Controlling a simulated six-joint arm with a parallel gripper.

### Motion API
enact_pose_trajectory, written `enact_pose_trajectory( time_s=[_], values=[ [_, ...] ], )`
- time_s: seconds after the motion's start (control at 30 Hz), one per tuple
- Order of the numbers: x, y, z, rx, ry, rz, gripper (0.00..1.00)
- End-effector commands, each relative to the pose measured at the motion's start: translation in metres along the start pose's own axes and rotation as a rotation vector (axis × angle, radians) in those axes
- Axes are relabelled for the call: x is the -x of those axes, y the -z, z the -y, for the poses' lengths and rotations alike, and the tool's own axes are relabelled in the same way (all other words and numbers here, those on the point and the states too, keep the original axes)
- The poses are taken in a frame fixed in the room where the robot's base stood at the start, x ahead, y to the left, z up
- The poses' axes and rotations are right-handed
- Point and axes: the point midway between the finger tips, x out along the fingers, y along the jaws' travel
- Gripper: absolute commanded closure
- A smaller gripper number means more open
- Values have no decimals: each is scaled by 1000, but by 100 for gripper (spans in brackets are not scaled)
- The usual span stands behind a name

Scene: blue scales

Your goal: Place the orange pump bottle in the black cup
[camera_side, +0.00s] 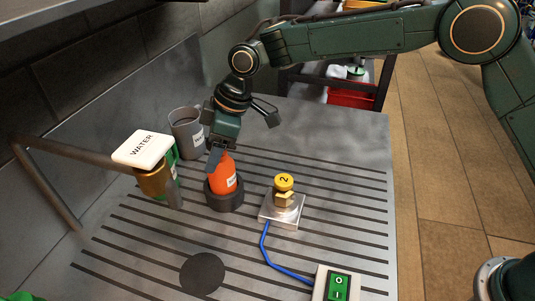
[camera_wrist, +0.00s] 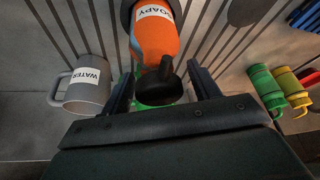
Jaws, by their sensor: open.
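The orange pump bottle (camera_side: 222,173) stands in the black cup (camera_side: 224,199) on the slotted metal surface, its lower part hidden by the cup's wall. In the wrist view the bottle (camera_wrist: 156,36) shows a "SOAPY" label and a black pump head (camera_wrist: 160,84). A dark edge of the cup (camera_wrist: 126,14) shows at its base. My gripper (camera_side: 214,150) is at the top of the bottle. Its fingers (camera_wrist: 162,88) are open, one on each side of the pump head, with gaps visible. A green patch below the pump head is unclear.
A grey mug (camera_side: 186,130) labelled "WATER" stands behind the bottle. A white-topped "WATER" dispenser (camera_side: 145,148) is at left. A brass weight (camera_side: 284,190) sits on a small scale at right, its blue cable leading to a green switch (camera_side: 338,287). A dark disc (camera_side: 203,273) lies in front.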

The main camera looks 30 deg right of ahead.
Motion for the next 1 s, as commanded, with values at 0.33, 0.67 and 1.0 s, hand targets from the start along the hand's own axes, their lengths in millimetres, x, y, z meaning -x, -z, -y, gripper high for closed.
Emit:
enact_pose_trajectory(
  time_s=[0.33, 0.67, 1.0],
  values=[
    [38, 0, -1, -1, -3, -3, 39],
    [91, 0, -1, 0, -3, -3, 39],
    [119, 0, 0, -1, -1, -1, 39]
  ],
)
